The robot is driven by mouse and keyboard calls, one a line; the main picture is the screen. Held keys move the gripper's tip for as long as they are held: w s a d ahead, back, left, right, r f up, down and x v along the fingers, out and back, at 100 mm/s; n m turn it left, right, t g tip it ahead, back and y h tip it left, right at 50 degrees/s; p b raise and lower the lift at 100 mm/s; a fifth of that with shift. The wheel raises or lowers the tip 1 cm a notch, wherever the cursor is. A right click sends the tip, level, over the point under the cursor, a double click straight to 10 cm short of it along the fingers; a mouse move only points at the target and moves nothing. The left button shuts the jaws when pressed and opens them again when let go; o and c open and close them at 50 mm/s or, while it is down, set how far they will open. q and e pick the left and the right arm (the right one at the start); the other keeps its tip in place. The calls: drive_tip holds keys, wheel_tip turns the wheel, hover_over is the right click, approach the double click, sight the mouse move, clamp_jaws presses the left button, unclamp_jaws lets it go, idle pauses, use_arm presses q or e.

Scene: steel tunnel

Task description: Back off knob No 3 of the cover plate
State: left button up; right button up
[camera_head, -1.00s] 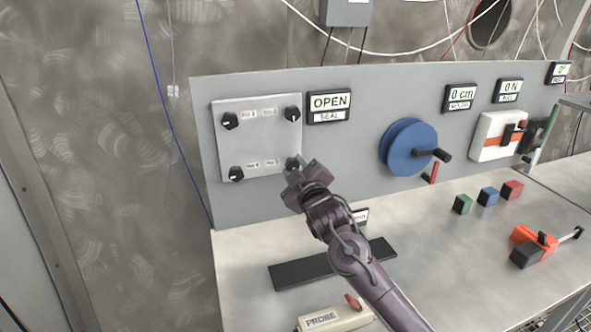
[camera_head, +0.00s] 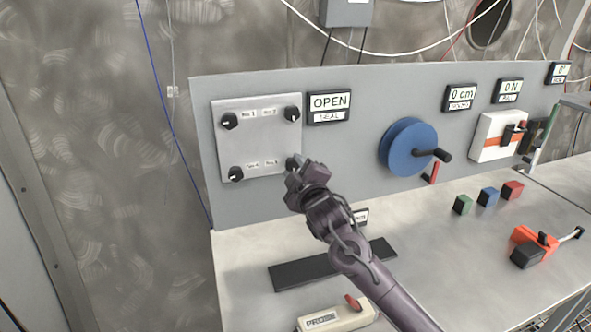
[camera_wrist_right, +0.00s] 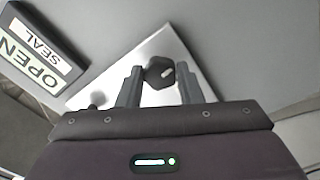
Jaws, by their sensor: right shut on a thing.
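The light grey cover plate (camera_head: 262,140) is on the upright panel, with a black knob near each corner. The upper labels read No 1 and No 2; the lower ones are too small to read surely. My right gripper (camera_head: 297,170) is at the lower right knob (camera_head: 292,162) and partly hides it. In the right wrist view, that dark knob (camera_wrist_right: 159,72) sits between the two fingers of my right gripper (camera_wrist_right: 159,84), which are shut on it. A white mark shows on its face. Another knob (camera_wrist_right: 97,98) shows beside the left finger. My left gripper is out of view.
The OPEN SEAL sign (camera_head: 329,106) is just right of the plate. A blue wheel with a crank (camera_head: 405,147) is further right. A dark strip (camera_head: 300,272) and a probe (camera_head: 335,318) lie on the bench below my right arm. Several small items lie at right.

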drive_tip(key=o, duration=1)
drive_tip(key=shift+s, duration=0.1)
drive_tip(key=shift+s+d+f, duration=0.1)
drive_tip(key=shift+s+f, duration=0.05)
drive_tip(key=shift+s, duration=0.15)
drive_tip(key=b+v, duration=0.2)
drive_tip(key=v, duration=0.5)
